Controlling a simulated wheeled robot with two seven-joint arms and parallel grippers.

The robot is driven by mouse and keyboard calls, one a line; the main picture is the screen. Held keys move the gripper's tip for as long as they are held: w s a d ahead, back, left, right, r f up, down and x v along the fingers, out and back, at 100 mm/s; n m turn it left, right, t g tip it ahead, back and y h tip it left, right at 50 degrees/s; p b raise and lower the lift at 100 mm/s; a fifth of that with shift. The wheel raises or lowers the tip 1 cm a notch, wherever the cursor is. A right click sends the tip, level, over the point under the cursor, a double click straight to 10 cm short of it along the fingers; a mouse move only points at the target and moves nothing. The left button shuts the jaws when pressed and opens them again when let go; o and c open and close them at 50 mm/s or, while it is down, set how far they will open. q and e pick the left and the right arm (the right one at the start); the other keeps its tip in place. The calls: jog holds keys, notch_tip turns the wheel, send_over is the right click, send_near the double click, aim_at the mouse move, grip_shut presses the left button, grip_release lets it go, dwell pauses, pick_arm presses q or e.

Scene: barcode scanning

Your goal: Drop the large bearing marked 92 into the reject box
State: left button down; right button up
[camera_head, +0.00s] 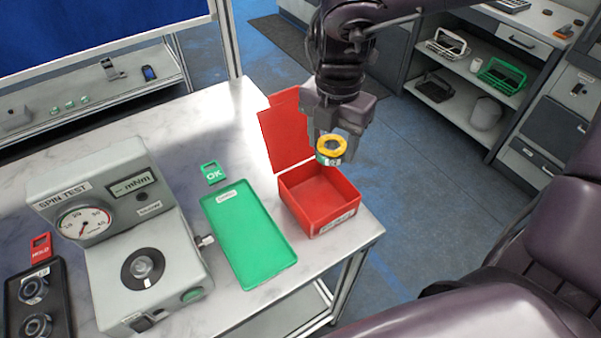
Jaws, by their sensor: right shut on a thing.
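My right gripper (338,132) points down and is shut on a bearing (331,149) with a yellow top ring and a pale green-grey side. A mark on its side is too small to read for sure. The bearing hangs above the right back part of the red box (333,228), clear of its rim. The box stands open, with its red lid (284,130) raised at the back, and its visible inside looks empty. A label is on its front wall. My left gripper is not in view.
The spin test machine (143,235) stands further left. A black HOLD tray (38,305) holds bearings. The table's right edge is close to the box.

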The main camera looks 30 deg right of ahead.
notch_tip(320, 180, down, 5)
jog(key=b, duration=0.2)
jog(key=shift+r+b, duration=0.1)
jog(key=shift+b, duration=0.25)
jog(key=o, duration=1.2)
jog(key=shift+o, duration=0.2)
notch_tip(320, 180, up, 8)
jog(key=shift+b, duration=0.4)
jog(key=shift+w, duration=0.1)
